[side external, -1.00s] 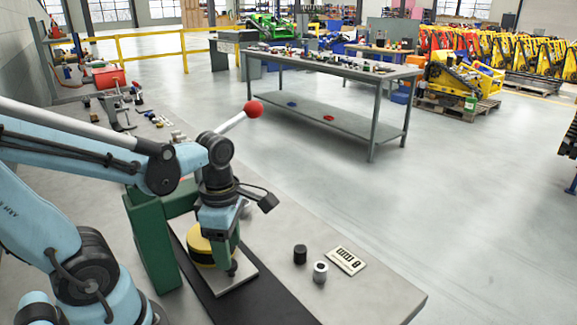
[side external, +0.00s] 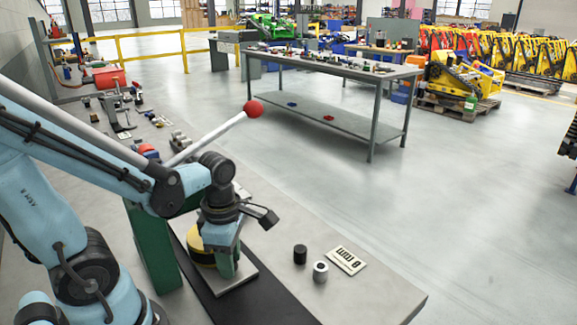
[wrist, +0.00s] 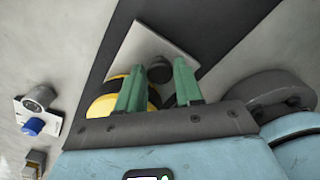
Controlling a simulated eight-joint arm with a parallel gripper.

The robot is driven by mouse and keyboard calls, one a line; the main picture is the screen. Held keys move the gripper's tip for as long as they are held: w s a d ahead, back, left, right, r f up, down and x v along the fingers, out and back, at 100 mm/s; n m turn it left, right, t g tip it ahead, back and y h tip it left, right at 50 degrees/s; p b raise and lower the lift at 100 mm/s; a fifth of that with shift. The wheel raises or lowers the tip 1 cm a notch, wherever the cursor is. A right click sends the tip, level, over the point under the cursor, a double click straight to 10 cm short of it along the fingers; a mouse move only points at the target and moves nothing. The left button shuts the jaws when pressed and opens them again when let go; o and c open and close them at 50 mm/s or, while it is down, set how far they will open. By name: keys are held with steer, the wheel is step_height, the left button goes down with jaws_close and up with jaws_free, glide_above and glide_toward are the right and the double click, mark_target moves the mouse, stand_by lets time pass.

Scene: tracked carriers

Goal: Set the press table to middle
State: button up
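The press table, a light grey square plate (side external: 236,281), lies on a black track (side external: 284,307) in front of the green press frame (side external: 157,245). It also shows in the wrist view (wrist: 139,38). A dark round knob (wrist: 160,70) stands on the plate, hidden behind my fingers in the side view. A yellow-and-black round block (side external: 201,246) is beside it. My gripper (side external: 229,264) is low over the plate. In the wrist view its two green fingers (wrist: 160,78) are apart, one on each side of the knob; contact is unclear.
The press lever with a red ball (side external: 253,108) slants up behind my wrist. A black cylinder (side external: 300,254), a metal ring (side external: 320,272) and a marked card (side external: 346,260) lie to the right. Several tools lie at the bench's far left. The track's near part is clear.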

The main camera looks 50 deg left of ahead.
jaws_close()
steer(key=d, duration=1.3)
steer(key=shift+o, duration=2.3)
jaws_free()
steer(key=shift+r, duration=0.1)
step_height(320, 180, up, 12)
